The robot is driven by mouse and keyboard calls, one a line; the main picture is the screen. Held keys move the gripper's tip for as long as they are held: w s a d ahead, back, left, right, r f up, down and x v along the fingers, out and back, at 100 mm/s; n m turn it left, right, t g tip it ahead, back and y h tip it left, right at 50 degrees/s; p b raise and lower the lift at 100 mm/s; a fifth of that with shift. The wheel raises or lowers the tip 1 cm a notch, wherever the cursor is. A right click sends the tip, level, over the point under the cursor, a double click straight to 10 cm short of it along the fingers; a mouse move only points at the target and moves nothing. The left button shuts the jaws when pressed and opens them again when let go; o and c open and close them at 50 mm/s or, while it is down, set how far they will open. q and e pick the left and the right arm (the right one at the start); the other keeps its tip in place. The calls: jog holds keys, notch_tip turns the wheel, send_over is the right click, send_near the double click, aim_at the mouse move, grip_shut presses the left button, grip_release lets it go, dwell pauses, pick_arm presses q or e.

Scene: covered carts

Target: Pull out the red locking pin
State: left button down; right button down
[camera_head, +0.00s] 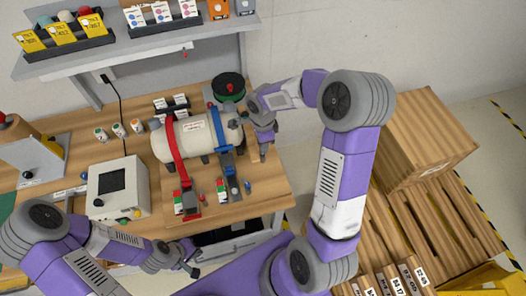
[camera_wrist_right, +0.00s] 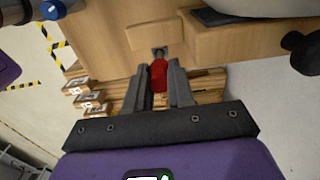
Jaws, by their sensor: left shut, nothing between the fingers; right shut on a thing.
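The red locking pin (camera_wrist_right: 159,76) shows in the right wrist view between the two fingers of my right gripper (camera_wrist_right: 159,85), which is shut on it. A thin metal shank (camera_wrist_right: 159,53) extends from its far end over the wooden surface; I cannot tell whether it sits in a hole. In the head view my right gripper (camera_head: 264,148) is beside the right end of a white tank (camera_head: 195,138), pointing down, and the pin is hidden there. My left gripper (camera_head: 191,262) is shut and empty, in front of the workbench's front edge.
A red strap (camera_head: 176,150) and a blue strap (camera_head: 217,128) cross the tank on the wooden bench (camera_head: 262,190). A white control box (camera_head: 119,187) stands at left. A shelf (camera_head: 140,45) runs above. A large wooden box (camera_head: 425,135) stands at right on slatted wood.

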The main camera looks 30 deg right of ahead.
jog(key=shift+r+p, duration=0.6)
jog(key=shift+r, duration=0.6)
